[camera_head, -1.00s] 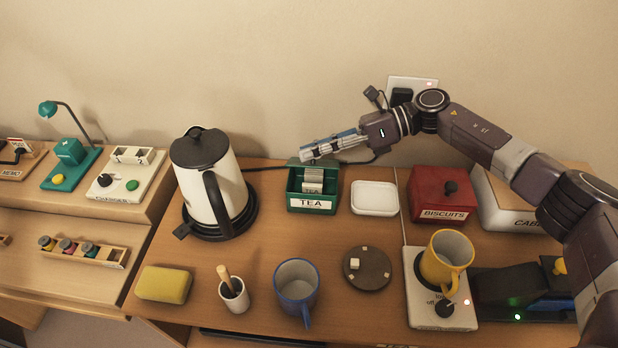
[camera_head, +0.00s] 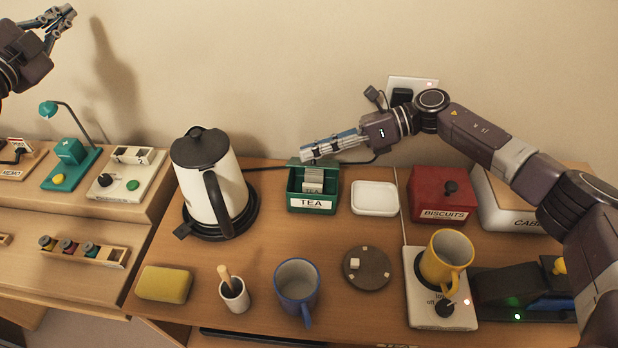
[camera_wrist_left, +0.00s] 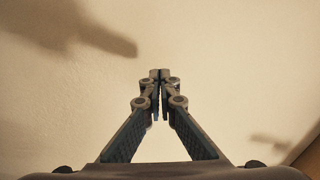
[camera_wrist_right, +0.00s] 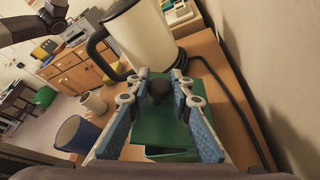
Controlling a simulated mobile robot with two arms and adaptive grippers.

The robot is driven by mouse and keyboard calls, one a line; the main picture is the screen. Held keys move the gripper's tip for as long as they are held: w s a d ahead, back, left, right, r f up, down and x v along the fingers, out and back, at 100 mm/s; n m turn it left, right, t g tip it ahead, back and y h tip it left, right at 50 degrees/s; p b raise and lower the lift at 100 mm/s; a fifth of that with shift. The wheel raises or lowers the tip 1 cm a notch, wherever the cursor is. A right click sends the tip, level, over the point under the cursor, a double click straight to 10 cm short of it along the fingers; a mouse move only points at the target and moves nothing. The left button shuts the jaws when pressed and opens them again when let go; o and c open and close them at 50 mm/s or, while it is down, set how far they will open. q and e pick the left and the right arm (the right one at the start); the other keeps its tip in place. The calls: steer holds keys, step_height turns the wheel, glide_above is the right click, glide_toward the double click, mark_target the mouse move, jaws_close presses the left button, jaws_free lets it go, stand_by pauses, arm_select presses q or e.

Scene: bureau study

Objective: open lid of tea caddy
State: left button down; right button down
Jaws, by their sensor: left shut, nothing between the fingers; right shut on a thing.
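The green tea caddy (camera_head: 312,204) with the white TEA label stands on the desk right of the kettle. Its top is open in the head view, and pale tea bags (camera_head: 313,180) show inside. My right gripper (camera_head: 306,154) is at the caddy's upper back edge, shut on the dark lid knob (camera_wrist_right: 160,88). The green lid (camera_wrist_right: 160,122) shows beneath the fingers in the right wrist view, raised at the back of the caddy. My left gripper (camera_head: 68,12) is shut and empty, high at the upper left; its fingertips (camera_wrist_left: 160,73) meet in the left wrist view.
The white kettle (camera_head: 208,180) stands left of the caddy. A white dish (camera_head: 374,198) and a red biscuit box (camera_head: 440,195) are to its right. A blue mug (camera_head: 297,288) and a round dark coaster (camera_head: 375,272) are in front. Bare desk lies before the caddy.

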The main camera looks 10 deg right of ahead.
arm_select(q)
steer(key=s+d+m+g+h, duration=0.2)
steer(key=d+m+h, duration=0.6)
steer(key=d, duration=1.1)
steer(key=s+d+f+m+g, duration=0.2)
steer(key=d+f+m, duration=0.15)
steer(key=d, duration=0.25)
steer(key=s+d+f+m+g, duration=0.2)
steer(key=d+m, duration=0.2)
steer(key=d, duration=0.3)
arm_select(e)
steer(key=shift+d+f, duration=0.1)
arm_select(q)
steer(key=s+d+f+m+g+y, duration=0.2)
steer(key=s+d+f, duration=0.6)
steer(key=s+f, duration=0.3)
steer(key=s+d+f+m+g+y, duration=0.2)
steer(key=s+d+f+m, duration=0.1)
steer(key=s+d+f, duration=0.65)
steer(key=s+a+m+t+y, duration=0.2)
steer(key=a+t+y, duration=0.25)
steer(key=a, duration=0.25)
steer(key=shift+t+h, duration=0.35)
steer(key=shift+h, duration=0.1)
steer(key=x, duration=1)
steer(key=shift+w+d, duration=0.1)
steer(key=shift+d, duration=0.1)
arm_select(e)
steer(key=shift+w, duration=0.1)
